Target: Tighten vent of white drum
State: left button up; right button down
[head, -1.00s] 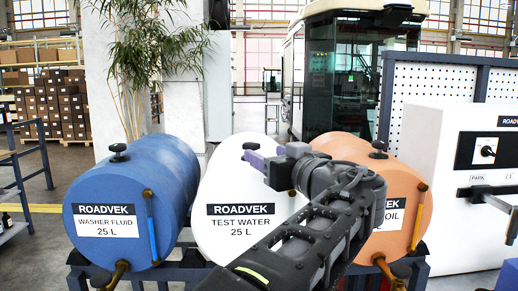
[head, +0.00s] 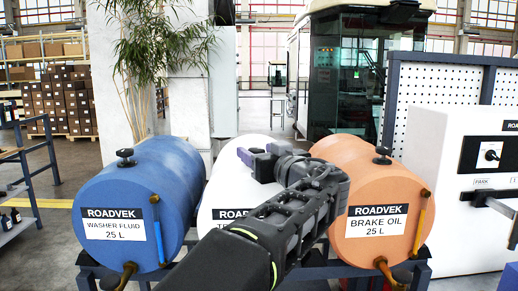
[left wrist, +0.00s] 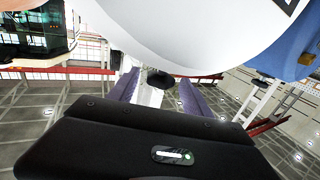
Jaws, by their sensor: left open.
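The white drum (head: 214,198) stands between the blue and orange drums, its label largely covered by my arm. In the left wrist view its white curved side (left wrist: 190,28) fills the top. The vent is a black knob (left wrist: 160,79), seen there between the two purple fingers near their tips, with gaps on both sides. My left gripper (head: 258,154) is open over the drum's top in the head view, where it hides most or all of the vent. I cannot tell whether the knob is at fingertip depth. My right gripper is out of view.
The blue washer fluid drum (head: 150,190) and the orange brake oil drum (head: 360,180) flank the white one, each with its own black top knob. A white cabinet (head: 460,230) with a protruding handle stands at right. A plant (head: 150,50) hangs behind.

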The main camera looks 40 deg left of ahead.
pick_arm(q)
jog(key=shift+c, duration=0.5)
grip_shut()
